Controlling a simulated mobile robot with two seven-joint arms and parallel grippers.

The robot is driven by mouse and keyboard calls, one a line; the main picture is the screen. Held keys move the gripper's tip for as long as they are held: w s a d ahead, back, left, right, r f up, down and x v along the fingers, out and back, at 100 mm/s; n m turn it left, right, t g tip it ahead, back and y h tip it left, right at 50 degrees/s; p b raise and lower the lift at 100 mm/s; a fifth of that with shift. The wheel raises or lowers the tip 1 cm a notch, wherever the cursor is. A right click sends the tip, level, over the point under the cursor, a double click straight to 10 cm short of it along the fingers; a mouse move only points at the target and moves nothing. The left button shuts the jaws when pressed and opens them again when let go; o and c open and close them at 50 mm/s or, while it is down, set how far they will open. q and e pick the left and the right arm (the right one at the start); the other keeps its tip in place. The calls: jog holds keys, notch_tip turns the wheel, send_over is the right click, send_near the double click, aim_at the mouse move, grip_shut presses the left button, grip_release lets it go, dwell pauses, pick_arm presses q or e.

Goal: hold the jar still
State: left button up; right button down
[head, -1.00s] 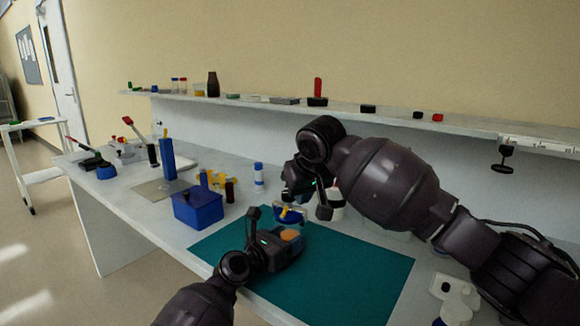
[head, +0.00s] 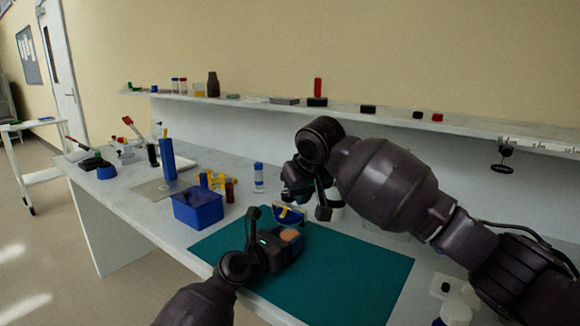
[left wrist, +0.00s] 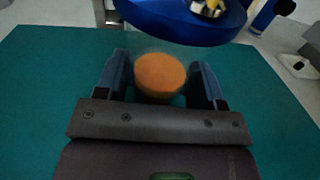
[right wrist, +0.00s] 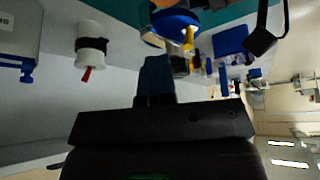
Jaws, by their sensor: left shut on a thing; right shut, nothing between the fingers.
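The jar (left wrist: 160,76) is clear with orange showing inside; it stands between the two fingers of my left gripper (left wrist: 163,88) in the left wrist view. The left gripper is shut on it. In the head view the left gripper (head: 275,240) is low over the teal mat, and the orange of the jar (head: 290,234) shows at its tip. A blue round piece (left wrist: 180,30) is just beyond the jar; it also shows in the head view (head: 291,216). My right gripper (right wrist: 157,75) is shut and empty, close to the blue piece (right wrist: 172,20). I cannot tell whether they touch.
The teal mat (head: 345,275) is mostly clear to the right. A blue bin (head: 198,210) stands left of the mat, with a blue-capped vial (head: 259,177) behind it. A white container (right wrist: 91,45) shows in the right wrist view. A shelf (head: 385,115) runs along the back.

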jog(key=shift+s+a+f, duration=0.15)
jog(key=shift+a+f, duration=0.1)
jog(key=shift+f, duration=0.1)
jog(key=shift+s+a, duration=0.2)
jog(key=shift+a, duration=0.05)
jog(key=shift+s+a, duration=0.1)
jog(key=shift+a, duration=0.1)
jog(key=shift+s+a, duration=0.1)
jog(key=shift+a, duration=0.5)
jog(key=shift+s, duration=0.35)
notch_tip(320, 180, up, 6)
dwell(0.9)
jog(key=shift+r, duration=0.1)
